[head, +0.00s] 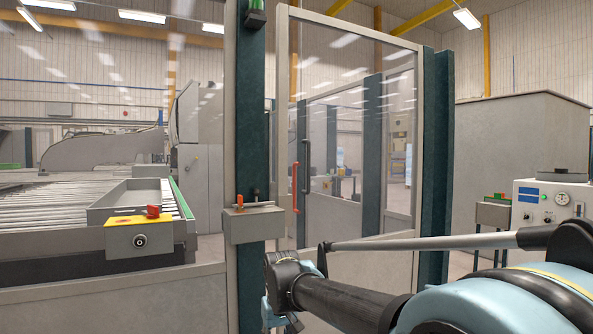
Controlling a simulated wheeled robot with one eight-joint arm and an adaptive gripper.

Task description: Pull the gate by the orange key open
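The gate (350,238) is a tall grey-framed clear panel right of the near teal post. Its top edge slopes down to the right, and a narrow gap shows between its left edge and the post. A red upright handle (295,187) and a dark handle (305,165) show near its left side. The orange key (240,201) stands on a grey box (253,224) fixed to the post. My gripper (283,318) is low in the picture, below the box and handles. My wrist hides most of it; its fingers are unclear, and no contact with the gate shows.
A fixed clear fence panel (110,290) stands left of the post, with a roller table (60,215) and a yellow control box (139,235) behind it. A teal post (436,160) borders the gate on the right. A gauge panel (549,205) stands at far right.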

